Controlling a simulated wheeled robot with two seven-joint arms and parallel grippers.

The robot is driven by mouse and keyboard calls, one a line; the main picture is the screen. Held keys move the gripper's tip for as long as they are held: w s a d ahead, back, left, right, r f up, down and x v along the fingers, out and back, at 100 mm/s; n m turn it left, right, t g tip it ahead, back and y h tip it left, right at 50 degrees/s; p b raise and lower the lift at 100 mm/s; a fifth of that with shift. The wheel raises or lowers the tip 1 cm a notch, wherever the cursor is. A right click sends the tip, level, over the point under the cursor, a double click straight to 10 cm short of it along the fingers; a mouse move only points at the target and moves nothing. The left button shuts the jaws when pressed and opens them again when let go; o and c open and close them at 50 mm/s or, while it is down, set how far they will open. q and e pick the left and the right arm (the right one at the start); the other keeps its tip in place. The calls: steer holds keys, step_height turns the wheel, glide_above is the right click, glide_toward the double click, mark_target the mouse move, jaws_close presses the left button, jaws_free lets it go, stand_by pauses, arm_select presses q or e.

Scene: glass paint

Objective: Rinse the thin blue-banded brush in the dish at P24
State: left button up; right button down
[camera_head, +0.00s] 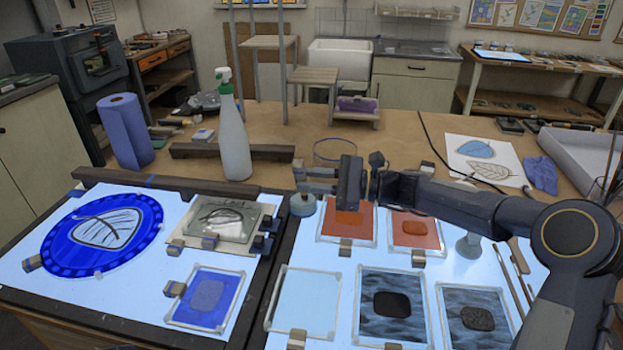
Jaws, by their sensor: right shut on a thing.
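My right gripper (318,181) reaches in from the right, with its fingers pointing left above the back edge of the light tables. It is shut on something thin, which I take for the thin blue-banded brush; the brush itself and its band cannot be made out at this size. A clear round dish with a blue rim (335,150) stands on the wooden table just behind the gripper, partly hidden by it. I cannot read a P24 mark. A small grey rounded object (302,204) is just below the fingertips. My left gripper is not in view.
A spray bottle (233,135) and a blue paper roll (126,132) stand at the left. Framed glass panes (308,300) and a blue leaf disc (101,232) cover much of the light tables. A pale knob-shaped tool (468,245) stands under my right arm.

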mark_target(304, 169)
steer(key=shift+w+a, duration=0.1)
steer(key=shift+a, duration=0.45)
steer(key=shift+d, duration=0.7)
steer(key=shift+a, duration=0.7)
steer(key=shift+d+p, duration=0.3)
steer(key=shift+d, duration=0.1)
steer(key=shift+r, duration=0.15)
steer(key=shift+s+a+r+p, duration=0.1)
steer(key=shift+s+r+p, duration=0.2)
steer(key=shift+r, duration=0.25)
steer(key=shift+s+a+r+p, duration=0.1)
steer(key=shift+s+r+p, duration=0.25)
steer(key=shift+r, duration=0.25)
steer(key=shift+s+r+p, duration=0.25)
steer(key=shift+r+p, duration=0.05)
steer(key=shift+r, duration=0.25)
steer(key=shift+r+p, duration=1.75)
steer(key=shift+r, duration=0.45)
